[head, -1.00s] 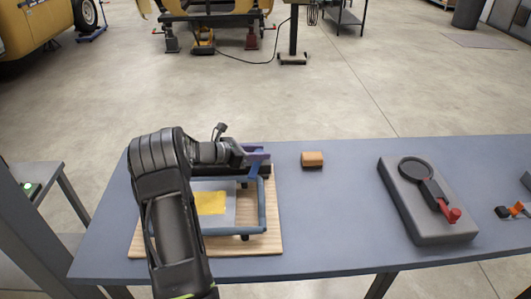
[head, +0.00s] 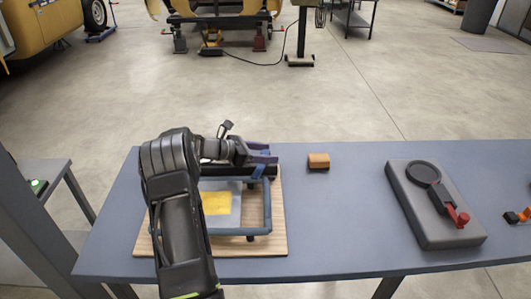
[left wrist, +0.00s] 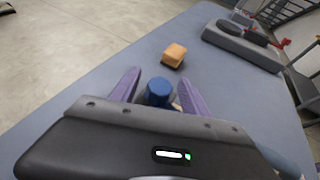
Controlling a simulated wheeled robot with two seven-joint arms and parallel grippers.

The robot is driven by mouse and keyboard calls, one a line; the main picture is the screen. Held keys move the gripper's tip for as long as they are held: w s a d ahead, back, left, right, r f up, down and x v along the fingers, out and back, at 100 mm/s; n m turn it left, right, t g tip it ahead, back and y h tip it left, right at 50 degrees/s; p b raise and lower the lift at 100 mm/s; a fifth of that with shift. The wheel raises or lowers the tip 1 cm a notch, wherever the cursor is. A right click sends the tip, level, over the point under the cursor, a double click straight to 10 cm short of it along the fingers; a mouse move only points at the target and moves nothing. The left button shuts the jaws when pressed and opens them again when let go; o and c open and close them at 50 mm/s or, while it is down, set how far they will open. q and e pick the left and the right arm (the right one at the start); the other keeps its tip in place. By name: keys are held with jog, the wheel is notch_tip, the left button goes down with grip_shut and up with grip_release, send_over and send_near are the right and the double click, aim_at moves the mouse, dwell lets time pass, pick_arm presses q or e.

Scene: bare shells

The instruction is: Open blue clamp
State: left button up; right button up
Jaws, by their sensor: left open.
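The blue clamp (head: 267,212) stands on a wooden board near the left end of the table, its frame around a grey plate with a yellow patch (head: 217,203). My left arm covers part of its left and back side. My left gripper (head: 272,153) is at the clamp's back right corner, its purple fingers apart. In the left wrist view, a round blue knob (left wrist: 158,91) shows between the two open fingers. I cannot tell whether they touch it. My right gripper is not in view.
An orange-brown block (head: 318,162) lies just right of the clamp; it also shows in the left wrist view (left wrist: 174,55). A grey base with a black ring and red handle (head: 432,222) sits farther right. The table (head: 340,220) between is clear.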

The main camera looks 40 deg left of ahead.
pick_arm(q)
jog(key=b+v, duration=0.1)
jog(key=v, duration=0.5)
jog(key=shift+s+a+r+b, duration=0.15)
jog(key=shift+s+b, duration=0.15)
jog(key=shift+b, duration=0.1)
jog(key=shift+s+a+r, duration=0.15)
jog(key=shift+s+r, duration=0.1)
jog(key=shift+s, duration=0.25)
jog(key=shift+c, duration=0.2)
